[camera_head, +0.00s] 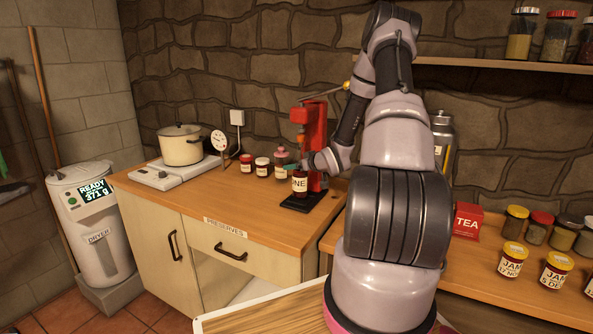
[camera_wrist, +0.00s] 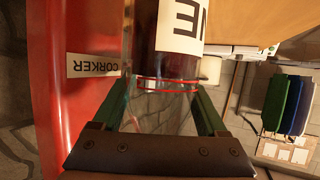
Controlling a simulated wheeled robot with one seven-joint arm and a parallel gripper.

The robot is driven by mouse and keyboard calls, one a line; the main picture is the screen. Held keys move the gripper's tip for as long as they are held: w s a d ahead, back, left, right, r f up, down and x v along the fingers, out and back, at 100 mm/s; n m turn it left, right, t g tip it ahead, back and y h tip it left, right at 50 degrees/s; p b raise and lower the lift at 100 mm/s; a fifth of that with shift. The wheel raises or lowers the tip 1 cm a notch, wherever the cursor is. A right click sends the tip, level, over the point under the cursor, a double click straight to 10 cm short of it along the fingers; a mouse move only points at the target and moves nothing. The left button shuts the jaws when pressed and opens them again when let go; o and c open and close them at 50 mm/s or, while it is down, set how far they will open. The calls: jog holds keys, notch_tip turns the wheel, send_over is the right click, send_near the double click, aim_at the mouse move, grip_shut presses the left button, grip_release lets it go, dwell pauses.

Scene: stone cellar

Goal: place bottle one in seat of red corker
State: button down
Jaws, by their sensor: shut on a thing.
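Bottle one (camera_head: 299,185) is a dark bottle with a white label reading ONE. It is upright in front of the red corker (camera_head: 312,122), over its black base (camera_head: 301,202). Whether its bottom touches the base cannot be told. My gripper (camera_head: 291,169) is shut on the bottle's upper part. In the wrist view my gripper's green fingers (camera_wrist: 164,97) flank the clear glass neck, and bottle one's dark body and label (camera_wrist: 181,28) lie beyond. The red corker's column (camera_wrist: 82,110), with a CORKER label, runs close along the left.
Several small jars (camera_head: 262,167) stand on the counter left of the corker. A pot (camera_head: 181,148) sits on a hotplate farther left. A red tea box (camera_head: 468,220) and several jars (camera_head: 513,259) stand on the right counter. A shelf (camera_head: 480,66) is above.

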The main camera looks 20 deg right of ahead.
jog(key=shift+s+f, duration=0.1)
jog(key=shift+f, duration=0.75)
grip_release()
